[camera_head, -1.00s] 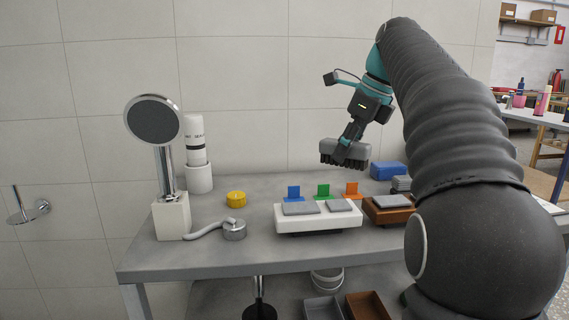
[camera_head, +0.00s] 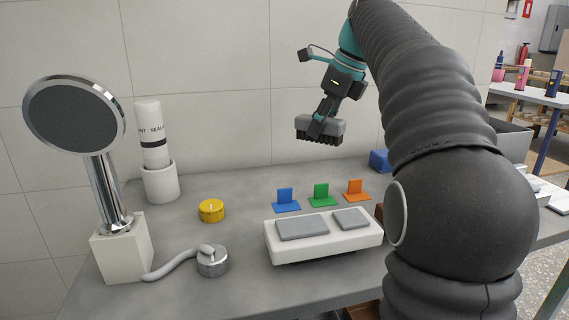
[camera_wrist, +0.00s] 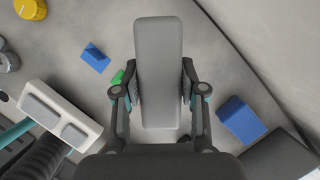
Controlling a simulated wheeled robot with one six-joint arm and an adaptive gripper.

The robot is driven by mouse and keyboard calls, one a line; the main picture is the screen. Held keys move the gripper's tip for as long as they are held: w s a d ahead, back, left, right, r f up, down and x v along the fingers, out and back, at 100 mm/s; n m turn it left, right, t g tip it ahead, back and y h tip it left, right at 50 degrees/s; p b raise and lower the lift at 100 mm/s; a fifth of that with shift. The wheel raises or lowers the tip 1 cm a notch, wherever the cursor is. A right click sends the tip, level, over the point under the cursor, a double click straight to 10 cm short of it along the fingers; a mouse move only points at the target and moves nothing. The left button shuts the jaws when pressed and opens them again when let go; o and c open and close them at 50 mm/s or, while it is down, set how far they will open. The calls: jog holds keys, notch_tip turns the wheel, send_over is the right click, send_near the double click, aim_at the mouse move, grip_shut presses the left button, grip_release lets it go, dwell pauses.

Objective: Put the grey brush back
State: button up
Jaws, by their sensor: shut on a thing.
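The grey brush (camera_head: 320,129) has a grey block back and dark bristles facing down. My gripper (camera_head: 324,118) is shut on it and holds it in the air above the back of the grey table. In the wrist view the brush's long grey back (camera_wrist: 158,60) lies between the two fingers of my gripper (camera_wrist: 160,92), with a finger against each side. The table surface below the brush shows clear space between it and the coloured tabs.
A blue block (camera_head: 379,160) stands right of the brush.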

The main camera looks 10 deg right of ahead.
jog(key=w+a+f, duration=0.1)
jog(key=a, duration=0.1)
jog(key=w+a+f+b, duration=0.1)
jog(key=a+f, duration=0.1)
jog(key=a, duration=0.1)
jog(key=w+a+f, duration=0.2)
jog(key=shift+w+a+f+b, duration=0.1)
jog(key=shift+a+f+b, duration=0.1)
jog(key=shift+b, duration=0.1)
jog(key=shift+f+b, duration=0.8)
jog(key=shift+f, duration=1.15)
jog(key=shift+f, duration=0.15)
jog(key=o, duration=1.1)
jog(key=shift+r, duration=0.3)
jog(key=p+v, duration=0.4)
jog(key=v, duration=0.8)
jog(key=shift+f, duration=0.1)
